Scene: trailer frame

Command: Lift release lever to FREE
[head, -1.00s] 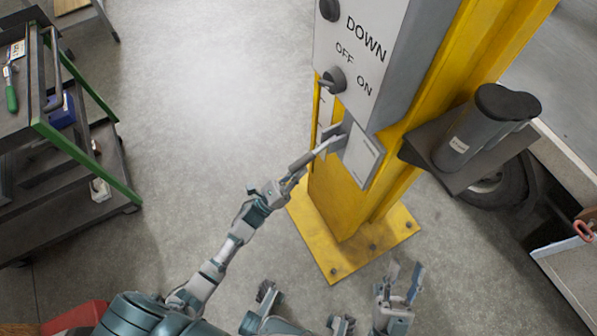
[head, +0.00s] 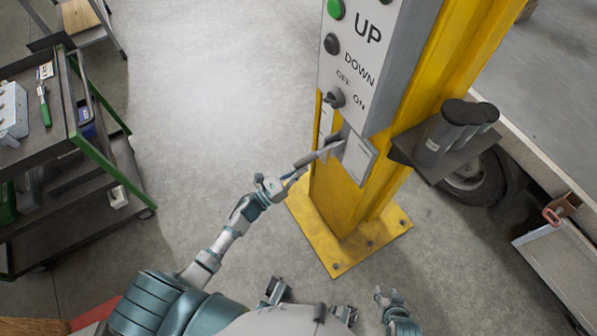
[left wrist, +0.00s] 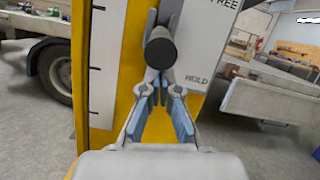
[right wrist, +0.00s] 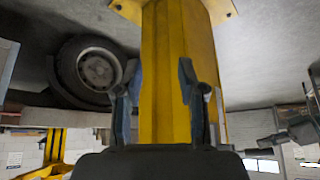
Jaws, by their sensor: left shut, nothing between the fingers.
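The release lever shows in the left wrist view as a dark round knob (left wrist: 160,52) in front of a slot on the yellow post. A white label plate (left wrist: 205,45) beside it reads FREE at the top and HOLD lower down, and the knob sits between the two words. My left gripper (left wrist: 158,90) is shut, its fingertips just below the knob; whether they touch it I cannot tell. In the head view the left gripper (head: 322,154) reaches the plate (head: 359,160) and hides most of the lever. My right gripper (right wrist: 158,85) is open and empty, facing the post.
The yellow post (head: 345,205) carries a grey control box (head: 365,70) with buttons and a switch above the lever. A dark holder with grey cylinders (head: 440,135) juts out on its right. A tool cart (head: 75,150) stands at the left. Floor between is clear.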

